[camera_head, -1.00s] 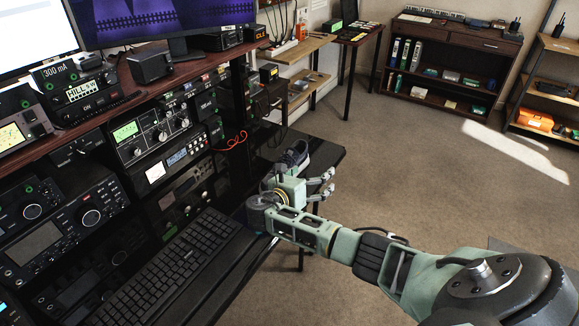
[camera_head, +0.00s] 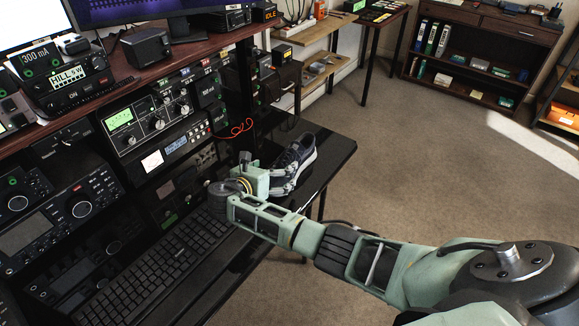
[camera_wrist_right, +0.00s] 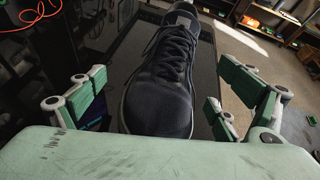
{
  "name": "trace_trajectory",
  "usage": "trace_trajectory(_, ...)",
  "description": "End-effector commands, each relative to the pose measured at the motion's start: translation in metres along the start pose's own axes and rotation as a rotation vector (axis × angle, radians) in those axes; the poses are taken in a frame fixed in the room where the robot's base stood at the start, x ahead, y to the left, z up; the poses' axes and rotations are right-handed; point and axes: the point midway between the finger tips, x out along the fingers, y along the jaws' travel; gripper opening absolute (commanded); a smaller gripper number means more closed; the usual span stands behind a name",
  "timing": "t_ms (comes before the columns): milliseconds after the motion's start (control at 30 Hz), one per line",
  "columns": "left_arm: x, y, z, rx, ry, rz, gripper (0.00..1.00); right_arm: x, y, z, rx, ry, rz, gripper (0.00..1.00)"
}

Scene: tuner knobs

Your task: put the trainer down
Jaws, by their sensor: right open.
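The trainer (camera_head: 296,158), dark navy with a pale sole and laces, is at the far end of the black desk and appears to rest on it. In the right wrist view the trainer (camera_wrist_right: 165,85) points its toe at my palm. My right gripper (camera_head: 280,180) is beside the toe in the head view, where its fingers are hard to make out. In the right wrist view my right gripper (camera_wrist_right: 168,92) is open, with fingers spread on both sides of the trainer and visible gaps. My left gripper is out of view.
A black keyboard (camera_head: 150,268) lies on the near part of the desk (camera_head: 325,152). Radio equipment (camera_head: 150,120) is stacked along the left. A red cable (camera_head: 240,127) hangs behind the trainer. Open carpet lies to the right of the desk.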

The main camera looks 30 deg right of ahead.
Motion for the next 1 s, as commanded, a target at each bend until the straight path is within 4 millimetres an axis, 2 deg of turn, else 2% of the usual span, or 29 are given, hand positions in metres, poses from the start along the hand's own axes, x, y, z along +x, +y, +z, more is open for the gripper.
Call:
trace_trajectory(100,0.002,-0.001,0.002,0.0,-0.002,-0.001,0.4,0.018,0.0,-0.001,-0.001,0.0,-0.003,0.92)
trace_trajectory(200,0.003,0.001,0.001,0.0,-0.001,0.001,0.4,0.027,0.0,0.0,0.0,0.0,-0.003,0.92)
trace_trajectory(467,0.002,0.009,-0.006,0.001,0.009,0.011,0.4,0.029,0.0,0.0,0.001,0.001,-0.001,0.92)
trace_trajectory(1000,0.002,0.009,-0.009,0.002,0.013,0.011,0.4,0.028,0.0,-0.001,0.001,0.001,0.001,0.45)
